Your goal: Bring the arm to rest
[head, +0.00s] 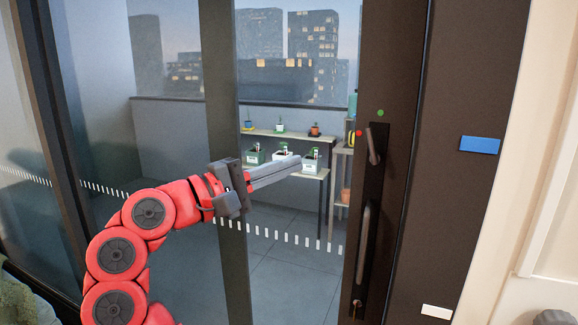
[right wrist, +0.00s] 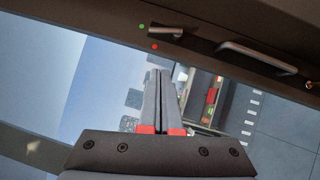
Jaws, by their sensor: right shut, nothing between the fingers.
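My right arm, red with dark round joint covers, rises from the bottom left in the head view. Its gripper (head: 297,164) is raised in front of the glass door and points to the right, toward the handle side. The grey fingers lie together and hold nothing. In the right wrist view the gripper (right wrist: 159,73) also shows shut, with red patches at the base of its fingers. The gripper is apart from the door's lever handle (head: 373,146) and the long pull bar (head: 364,240) below it. My left gripper is not in view.
The dark door frame (head: 398,60) holds the handles, with a green dot and a red dot near the lever. Behind the glass stand shelves (head: 325,178) with potted plants. A blue plate (head: 480,145) is on the dark panel at right, beside a cream surface (head: 540,150).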

